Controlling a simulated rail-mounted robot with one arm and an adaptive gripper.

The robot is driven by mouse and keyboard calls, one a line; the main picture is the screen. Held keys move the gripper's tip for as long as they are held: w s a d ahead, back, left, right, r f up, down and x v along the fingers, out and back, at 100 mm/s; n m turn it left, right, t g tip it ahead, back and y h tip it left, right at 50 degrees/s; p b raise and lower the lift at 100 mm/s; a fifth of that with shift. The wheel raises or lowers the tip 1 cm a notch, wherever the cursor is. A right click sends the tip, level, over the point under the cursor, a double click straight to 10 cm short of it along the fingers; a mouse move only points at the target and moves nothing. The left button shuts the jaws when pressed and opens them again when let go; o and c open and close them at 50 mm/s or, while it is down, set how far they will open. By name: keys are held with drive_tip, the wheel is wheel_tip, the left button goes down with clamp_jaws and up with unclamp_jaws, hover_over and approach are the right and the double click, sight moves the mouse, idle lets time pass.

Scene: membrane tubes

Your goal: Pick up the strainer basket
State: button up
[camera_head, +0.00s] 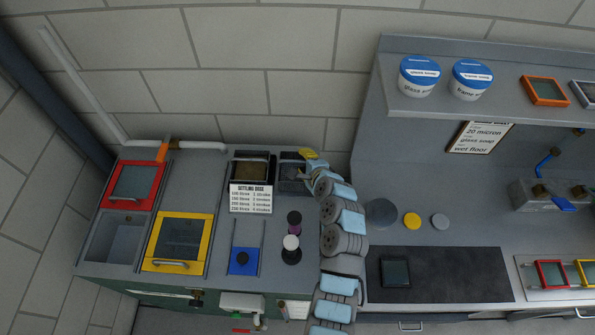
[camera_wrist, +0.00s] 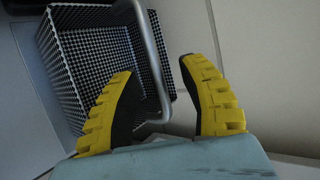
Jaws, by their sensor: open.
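The strainer basket (camera_wrist: 85,55) is a dark wire-mesh box with a grey bar handle (camera_wrist: 150,50), at the left of the wrist view. My gripper (camera_wrist: 156,68) is open and empty, with yellow-backed, dark-padded fingers. In the picture the handle runs between the two fingers; I cannot tell how deep it lies between them. The left finger overlaps the mesh, and the right finger is over a pale surface. In the head view my gripper (camera_head: 308,154) is over a dark open box (camera_head: 291,186) at the counter's back, where my arm hides part of it.
Left of that box stands another dark-framed container (camera_head: 250,168) behind a settling dose sign (camera_head: 251,198). Dark and white round knobs (camera_head: 291,242) stand in front. Red (camera_head: 132,185) and yellow (camera_head: 178,242) framed panels are further left. The wall is close behind.

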clamp_jaws()
idle(0.4)
drive_tip(key=shift+s+r, duration=0.1)
drive_tip(key=shift+r, duration=0.35)
wheel_tip(320, 180, up, 2)
drive_tip(key=shift+r, duration=0.25)
drive_tip(key=s+a+r+b, duration=0.2)
drive_tip(key=s+r, duration=0.7)
drive_tip(key=s, duration=0.4)
drive_tip(key=shift+s+a+r, duration=0.15)
drive_tip(key=shift+s+r, duration=0.1)
drive_tip(key=shift+s, duration=0.1)
